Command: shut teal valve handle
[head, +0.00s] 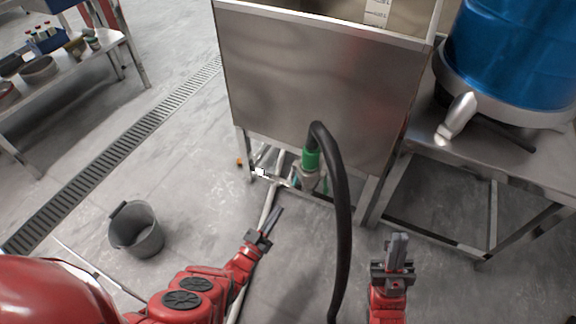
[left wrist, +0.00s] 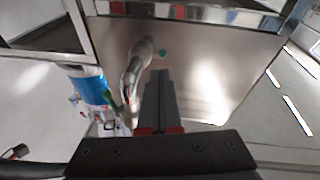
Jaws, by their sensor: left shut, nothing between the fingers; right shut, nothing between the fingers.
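A green fitting (head: 311,160) sits on a black hose (head: 341,210) in front of the steel sink. Just below it is a metal valve body (head: 312,180) with small teal-green parts beside it. I cannot make out the handle's exact position. In the left wrist view, a small teal spot (left wrist: 162,53) shows near a curved metal pipe (left wrist: 135,70). My left gripper (head: 276,218) is shut and empty, below and left of the valve and apart from it. Its fingers also show in the left wrist view (left wrist: 161,80). My right gripper (head: 398,240) is shut and empty, right of the hose.
The steel sink (head: 310,80) stands above the valve. A grey bucket (head: 136,232) is on the floor at left, near a drain grate (head: 130,145). A steel table (head: 470,155) with a blue container (head: 515,55) is at right. The hose hangs between my grippers.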

